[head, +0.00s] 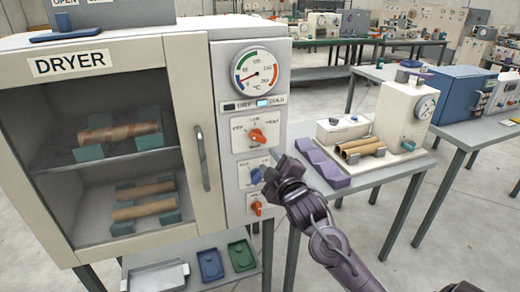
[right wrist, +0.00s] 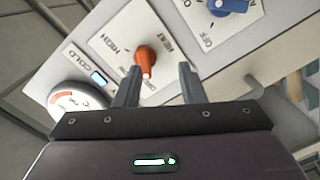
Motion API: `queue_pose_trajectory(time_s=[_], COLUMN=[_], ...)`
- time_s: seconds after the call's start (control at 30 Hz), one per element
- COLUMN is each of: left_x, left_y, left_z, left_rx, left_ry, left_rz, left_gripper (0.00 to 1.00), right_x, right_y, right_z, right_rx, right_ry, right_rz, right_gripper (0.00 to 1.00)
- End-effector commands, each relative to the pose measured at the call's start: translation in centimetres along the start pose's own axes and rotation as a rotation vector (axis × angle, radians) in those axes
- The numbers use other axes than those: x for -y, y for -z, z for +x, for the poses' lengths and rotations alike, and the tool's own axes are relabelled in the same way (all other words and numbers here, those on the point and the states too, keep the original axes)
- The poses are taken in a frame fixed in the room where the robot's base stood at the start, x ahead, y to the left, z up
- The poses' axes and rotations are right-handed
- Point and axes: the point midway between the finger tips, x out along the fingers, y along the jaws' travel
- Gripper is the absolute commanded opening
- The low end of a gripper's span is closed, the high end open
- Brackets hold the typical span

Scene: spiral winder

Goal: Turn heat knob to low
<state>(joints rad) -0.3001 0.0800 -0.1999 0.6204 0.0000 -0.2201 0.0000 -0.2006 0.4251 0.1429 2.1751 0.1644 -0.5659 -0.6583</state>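The heat knob (head: 257,137) is orange and sits on a white plate on the dryer's control panel, below the gauge. In the right wrist view the same orange knob (right wrist: 146,60) has a pale mark at its lower end, and its plate reads HEAT and HIGH. My right gripper (head: 272,166) is in front of the panel, below and right of the heat knob, near the blue knob. In the wrist view its two fingers (right wrist: 157,72) are apart, with the orange knob showing between them and a gap on both sides. Contact is not visible. My left gripper is not in view.
A blue knob (head: 256,176) and a smaller orange knob (head: 256,209) lie below. The gauge (head: 257,70) and a lit COLD indicator (right wrist: 98,77) are on the panel. The dryer door handle (head: 202,158) is left. A side table with purple blocks (head: 322,165) is right.

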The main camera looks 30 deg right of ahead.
Motion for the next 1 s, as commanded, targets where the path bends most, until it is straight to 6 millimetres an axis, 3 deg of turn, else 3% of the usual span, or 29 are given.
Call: queue_pose_trajectory(time_s=[0.03, 0.17, 0.6, 1.0], left_x=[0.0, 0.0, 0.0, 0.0], left_y=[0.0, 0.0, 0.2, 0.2], left_z=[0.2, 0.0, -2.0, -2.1], left_rx=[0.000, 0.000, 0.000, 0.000], left_ry=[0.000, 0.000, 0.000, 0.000], left_rz=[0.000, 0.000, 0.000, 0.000], left_gripper=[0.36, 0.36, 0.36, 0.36], right_x=[-1.1, -2.4, -2.7, -2.5], right_y=[0.8, 1.8, 2.0, 1.9], right_z=[-0.5, -0.4, 5.9, 6.9], right_rx=[-0.017, -0.032, -0.030, -0.031], right_ry=[-0.022, -0.043, -0.042, -0.040], right_rz=[-0.013, -0.024, -0.022, -0.023], right_gripper=[0.36, 0.36, 0.36, 0.36])
